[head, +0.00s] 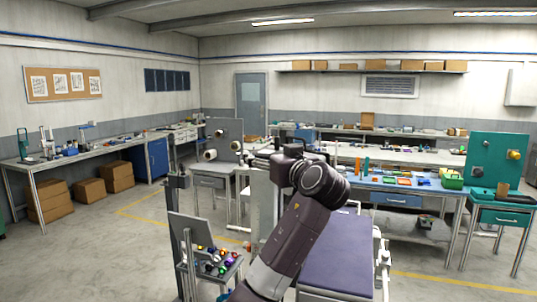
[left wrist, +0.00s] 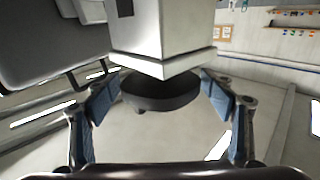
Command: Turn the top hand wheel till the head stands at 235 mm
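In the left wrist view a dark round hand wheel (left wrist: 160,93) shows against the white block (left wrist: 165,35) of a column, which hides part of its rim. My left gripper (left wrist: 161,88) has its two blue-padded fingers wide apart, one on each side of the wheel, close to its rim. Whether the pads touch it I cannot tell. In the head view the left gripper (head: 284,165) is at the top of a white column (head: 263,200), with my dark wrist in front. The wheel is hidden there, and no millimetre scale can be read. My right gripper is not in view.
A purple-topped table (head: 338,255) stands right of my arm. A small stand with coloured knobs (head: 215,262) and an upright grey panel are at the left. Workbenches (head: 90,152) line the walls. A green panel (head: 495,160) stands at the right.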

